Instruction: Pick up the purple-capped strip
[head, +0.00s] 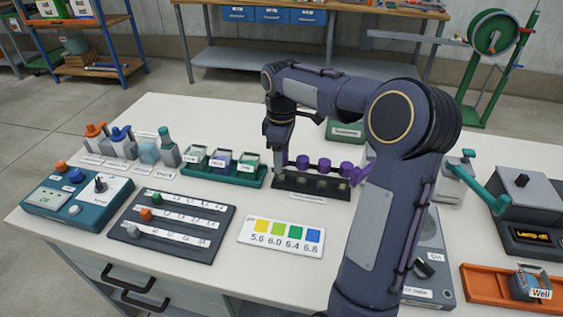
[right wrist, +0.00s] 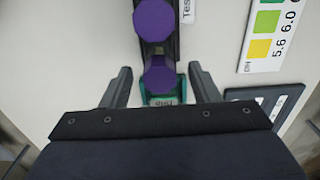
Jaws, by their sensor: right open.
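The purple-capped strip (head: 324,164) stands in a dark rack (head: 283,183) near the back middle of the table, its several purple caps in a row. In the right wrist view, one purple cap (right wrist: 158,77) lies between the two open fingers, and another cap (right wrist: 153,20) is further up. My right gripper (head: 279,150) points down at the left end of the strip and is open; it also shows in the right wrist view (right wrist: 162,82). I cannot tell how far above the cap the fingertips are. My left gripper is out of view.
A green tray (head: 208,174) of labelled jars sits just left of the rack. A colour card (head: 281,252) lies in front, with a dark slotted board (head: 190,247) left of it. An orange tray (head: 480,288) is at right. White table shows bare between them.

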